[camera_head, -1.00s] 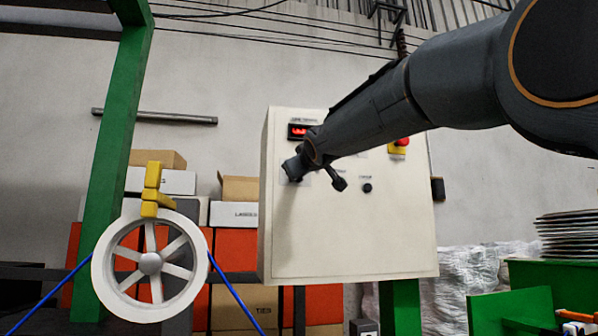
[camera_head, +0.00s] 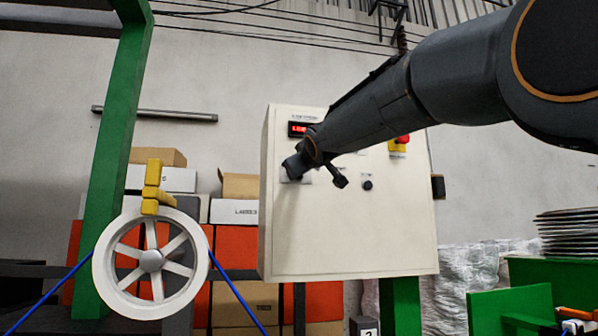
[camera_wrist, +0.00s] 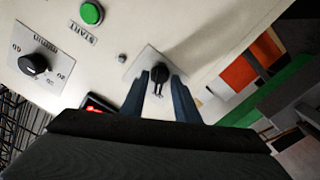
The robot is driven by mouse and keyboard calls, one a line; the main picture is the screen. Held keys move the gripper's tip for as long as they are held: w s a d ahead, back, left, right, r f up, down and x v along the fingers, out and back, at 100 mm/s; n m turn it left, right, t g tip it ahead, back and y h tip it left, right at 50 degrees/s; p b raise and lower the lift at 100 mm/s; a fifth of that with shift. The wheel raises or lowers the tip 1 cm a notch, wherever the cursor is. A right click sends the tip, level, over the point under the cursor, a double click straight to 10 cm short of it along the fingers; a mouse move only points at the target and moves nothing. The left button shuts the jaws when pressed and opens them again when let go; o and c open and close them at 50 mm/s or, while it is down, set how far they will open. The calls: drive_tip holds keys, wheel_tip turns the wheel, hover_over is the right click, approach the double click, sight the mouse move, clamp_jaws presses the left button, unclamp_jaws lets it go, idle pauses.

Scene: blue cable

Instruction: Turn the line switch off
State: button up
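The line switch (camera_wrist: 160,72) is a small black rotary knob on a square metal plate of the pale control box (camera_head: 350,245). In the wrist view the two fingers of my gripper (camera_wrist: 160,80) stand on either side of the knob, with narrow gaps still visible. The gripper looks open around the knob, not clamped on it. In the head view my gripper (camera_head: 296,167) reaches the left part of the box front and hides the knob; part of its plate shows beside it.
A red display (camera_head: 298,129) sits above my gripper. The box also carries a red-and-yellow stop button (camera_head: 398,147), a black knob (camera_head: 367,185), a green START button (camera_wrist: 91,13) and a dial (camera_wrist: 33,64). A white wheel (camera_head: 150,260) with blue cable hangs at the left.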

drive_tip(key=b+v, duration=0.1)
drive_tip(key=v, duration=0.6)
drive_tip(key=shift+s+b, duration=0.3)
drive_tip(key=shift+s, duration=0.1)
drive_tip(key=shift+d, duration=0.1)
